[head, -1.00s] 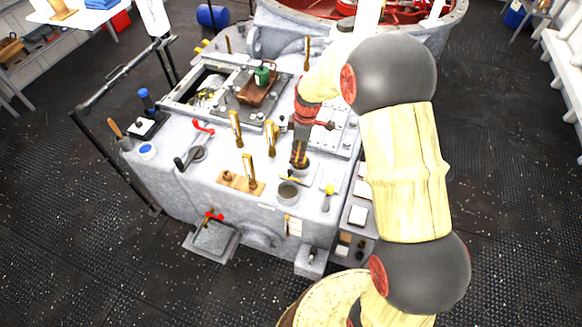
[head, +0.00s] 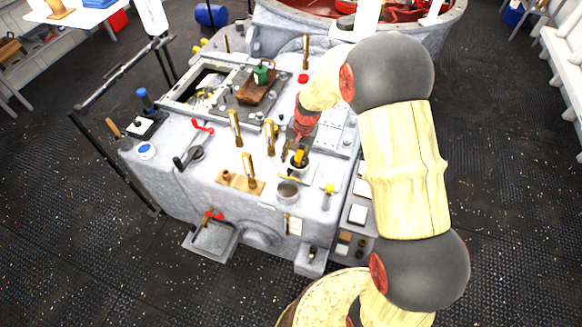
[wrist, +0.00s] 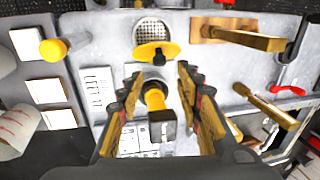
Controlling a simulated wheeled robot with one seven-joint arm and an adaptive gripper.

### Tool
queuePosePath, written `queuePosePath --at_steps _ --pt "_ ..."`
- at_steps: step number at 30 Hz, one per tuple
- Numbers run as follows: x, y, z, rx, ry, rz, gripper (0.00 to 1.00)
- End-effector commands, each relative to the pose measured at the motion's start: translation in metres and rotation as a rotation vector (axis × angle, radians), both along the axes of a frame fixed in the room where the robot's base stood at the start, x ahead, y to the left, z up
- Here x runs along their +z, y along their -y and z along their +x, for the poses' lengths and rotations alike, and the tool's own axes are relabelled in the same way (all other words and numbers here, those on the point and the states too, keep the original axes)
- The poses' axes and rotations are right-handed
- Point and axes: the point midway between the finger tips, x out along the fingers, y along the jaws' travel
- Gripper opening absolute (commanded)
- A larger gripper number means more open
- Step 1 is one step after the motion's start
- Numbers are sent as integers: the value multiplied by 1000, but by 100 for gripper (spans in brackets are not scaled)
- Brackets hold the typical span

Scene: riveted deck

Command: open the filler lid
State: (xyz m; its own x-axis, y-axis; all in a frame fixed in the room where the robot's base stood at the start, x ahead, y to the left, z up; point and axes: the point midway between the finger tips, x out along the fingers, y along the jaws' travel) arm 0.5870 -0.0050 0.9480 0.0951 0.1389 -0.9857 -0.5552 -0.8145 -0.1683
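The filler (head: 288,192) is a round grey cup at the front of the grey machine. Its mesh strainer (wrist: 150,30) shows uncovered in the wrist view. A yellow rounded plate (wrist: 157,52), which looks like the filler lid, stands at the strainer's edge, on the side toward my gripper. A yellow cylinder with a dark square end (wrist: 156,105) lies between my fingers; whether it belongs to the lid I cannot tell. It also shows in the head view (head: 299,157). My gripper (wrist: 160,95) is open, with gaps on both sides of the cylinder.
A yellow-knobbed lever (wrist: 53,50) stands beside the filler. Brass levers (head: 247,168) and a red-handled crank (head: 195,148) rise from the machine top. A brown block with a green object (head: 260,82) sits farther back. Dark floor surrounds the machine.

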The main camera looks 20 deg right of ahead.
Motion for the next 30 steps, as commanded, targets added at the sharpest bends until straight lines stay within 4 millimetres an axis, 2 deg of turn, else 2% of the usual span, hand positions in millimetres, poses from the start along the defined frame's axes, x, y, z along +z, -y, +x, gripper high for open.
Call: queuePosePath --at_steps 6,13,25,30 --pt "-35 -5 2 3 -4 0 35" --pt "-63 -9 5 3 -2 0 35" --pt "-69 -10 6 4 -1 -1 35" --pt "-69 -10 6 4 -1 -1 26"
